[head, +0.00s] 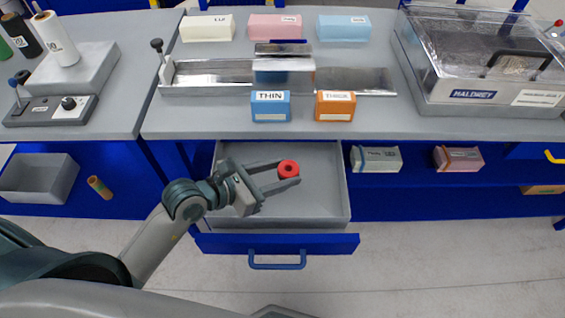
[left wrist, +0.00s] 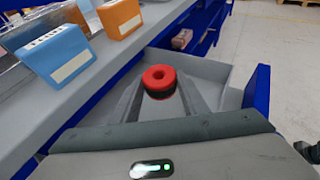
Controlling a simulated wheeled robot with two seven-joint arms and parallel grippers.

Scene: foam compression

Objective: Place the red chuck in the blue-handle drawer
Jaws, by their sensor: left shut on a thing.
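The red chuck (head: 288,168) is a small red ring with a dark centre hole. My left gripper (head: 287,175) is shut on it, with one finger on each side. The chuck is held over the open blue-handle drawer (head: 325,210), a grey tray with a blue front and a blue handle (head: 277,265). In the left wrist view the chuck (left wrist: 159,80) sits between the fingertips, with a black band below its red top. The grey drawer interior lies beyond it. The gap between chuck and drawer floor is hard to judge. My right gripper does not show.
Above the drawer is a grey worktop (head: 210,115) with a blue THIN block (head: 270,106), an orange block (head: 335,106) and a metal fixture (head: 205,75). A clear-lidded machine (head: 490,65) stands at right. Labelled boxes (head: 376,159) sit on the shelf right of the drawer.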

